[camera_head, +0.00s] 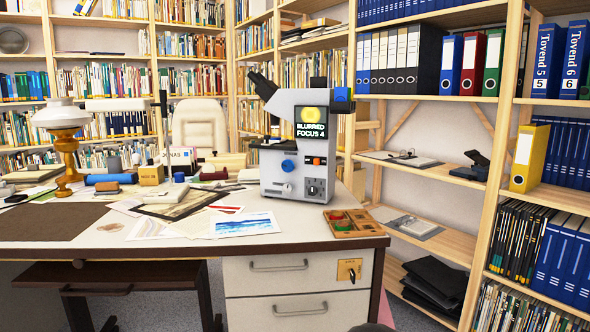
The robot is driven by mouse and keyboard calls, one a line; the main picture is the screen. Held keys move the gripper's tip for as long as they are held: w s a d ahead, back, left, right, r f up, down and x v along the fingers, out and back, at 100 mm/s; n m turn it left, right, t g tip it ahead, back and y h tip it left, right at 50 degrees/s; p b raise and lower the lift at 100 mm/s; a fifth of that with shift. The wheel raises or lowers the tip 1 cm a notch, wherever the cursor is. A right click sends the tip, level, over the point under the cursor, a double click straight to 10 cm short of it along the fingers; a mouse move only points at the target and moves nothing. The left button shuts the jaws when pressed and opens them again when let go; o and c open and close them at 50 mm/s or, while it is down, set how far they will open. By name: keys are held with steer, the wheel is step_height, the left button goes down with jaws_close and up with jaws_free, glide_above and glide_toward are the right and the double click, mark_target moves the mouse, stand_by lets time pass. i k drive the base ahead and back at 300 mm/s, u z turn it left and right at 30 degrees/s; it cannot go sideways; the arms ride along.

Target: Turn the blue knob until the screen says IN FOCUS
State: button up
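A grey and white microscope-like device (298,188) stands on the right part of the desk. The round blue knob (288,165) is on its front, left of centre. Above it, the dark screen (311,128) reads "BLURRED FOCUS 4" in pale letters, with a yellow blurred patch over the text. Nothing touches the knob. My gripper is not in view. A dark rounded shape shows at the bottom edge, too little of it to identify.
The desk (190,246) carries papers, prints, a lamp (63,130) and small items left of the device. A wooden tray (352,222) lies at its front right, near the desk edge. Bookshelves line the back and right. The space before the knob looks clear.

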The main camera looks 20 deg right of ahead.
mark_target(288, 165)
steer(key=z, duration=2.2)
steer(key=i, duration=1.3)
steer(key=u, duration=2.2)
